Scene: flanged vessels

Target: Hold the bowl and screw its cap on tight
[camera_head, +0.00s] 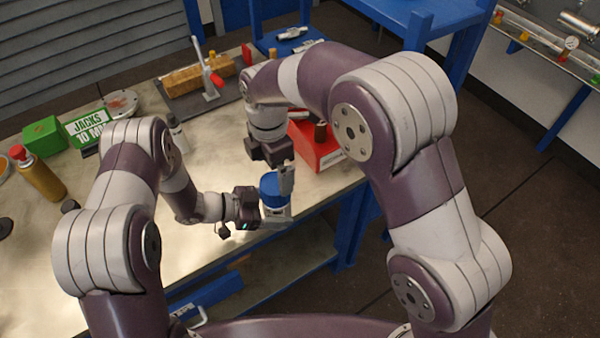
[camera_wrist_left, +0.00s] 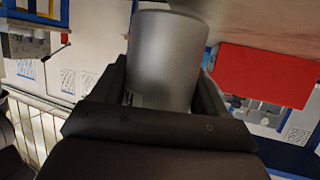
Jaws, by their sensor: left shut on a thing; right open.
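A grey metal bowl (camera_head: 278,211) is at the front edge of the workbench, with a blue cap (camera_head: 269,184) on its top. How far the cap is threaded cannot be told. My left gripper (camera_head: 272,222) is shut on the bowl's side; in the left wrist view the smooth grey bowl (camera_wrist_left: 165,60) fills the space between its fingers. My right gripper (camera_head: 284,182) points down from above, open, with a finger beside the cap at its right. Its other finger is mostly hidden. The cap does not show in the left wrist view.
A red box (camera_head: 318,152) stands behind my right gripper on the workbench (camera_head: 215,150). A green box (camera_head: 44,136), a yellow bottle (camera_head: 38,176) and a green-white sign (camera_head: 87,125) are at the left. A clamp (camera_head: 208,78) stands at the back. The bench middle is mostly clear.

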